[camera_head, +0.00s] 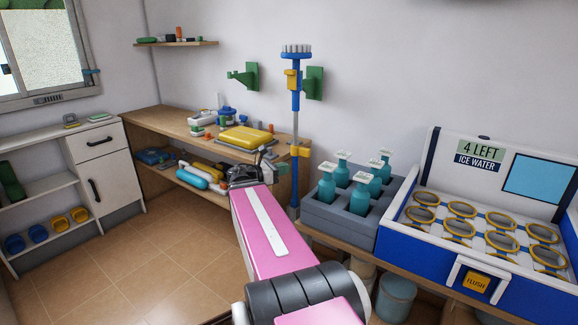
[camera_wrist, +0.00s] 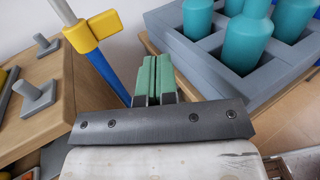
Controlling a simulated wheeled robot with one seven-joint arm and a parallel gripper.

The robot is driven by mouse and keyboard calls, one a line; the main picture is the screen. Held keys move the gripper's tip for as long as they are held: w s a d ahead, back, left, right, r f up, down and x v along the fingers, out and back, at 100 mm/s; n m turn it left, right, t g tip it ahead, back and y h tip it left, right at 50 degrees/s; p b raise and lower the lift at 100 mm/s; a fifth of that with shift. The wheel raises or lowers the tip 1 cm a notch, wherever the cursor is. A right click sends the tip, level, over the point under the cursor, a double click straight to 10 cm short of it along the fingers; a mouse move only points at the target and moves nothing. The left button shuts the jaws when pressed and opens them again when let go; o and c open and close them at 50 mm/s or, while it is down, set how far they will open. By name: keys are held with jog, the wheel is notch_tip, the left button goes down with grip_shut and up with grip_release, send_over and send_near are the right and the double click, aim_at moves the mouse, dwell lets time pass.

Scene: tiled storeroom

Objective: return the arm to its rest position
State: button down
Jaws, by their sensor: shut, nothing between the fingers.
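My pink arm reaches forward from the bottom of the head view, and my gripper (camera_head: 246,172) is at its far end, in front of the wooden bench. In the wrist view my gripper (camera_wrist: 153,80) shows two green fingers pressed together, with nothing between them. The fingers point into the space between a blue and grey pole with a yellow clamp (camera_wrist: 91,31) and a grey crate of teal bottles (camera_wrist: 205,50). I see no contact with either one.
The wooden bench (camera_head: 150,118) holds a yellow case (camera_head: 246,138) and small items. The upright pole (camera_head: 295,125) stands right of my gripper. Further right are the bottle crate (camera_head: 345,221) and a blue-and-white box (camera_head: 425,247). A white cabinet (camera_head: 105,180) stands left; tiled floor (camera_head: 150,255) is open between.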

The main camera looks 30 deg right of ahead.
jog(key=a+f+m+t+y, duration=0.1)
jog(key=a+f+m+y, duration=0.35)
jog(key=a+f, duration=0.35)
jog(key=a+f+m+t+y, duration=0.1)
jog(key=a+f+m+y, duration=0.35)
jog(key=f, duration=0.55)
jog(key=a+f+m+y, duration=0.4)
jog(key=a, duration=0.4)
jog(key=s+a+f+m+y, duration=0.1)
jog(key=a+f+m+y, duration=0.2)
jog(key=a, duration=0.6)
jog(key=shift+s+a+f+m+y, duration=0.2)
jog(key=shift+a+f+m+y, duration=0.15)
jog(key=shift+f+y, duration=0.5)
jog(key=c, duration=1.8)
grip_release()
jog(key=shift+d+r, duration=0.1)
jog(key=shift+r, duration=0.1)
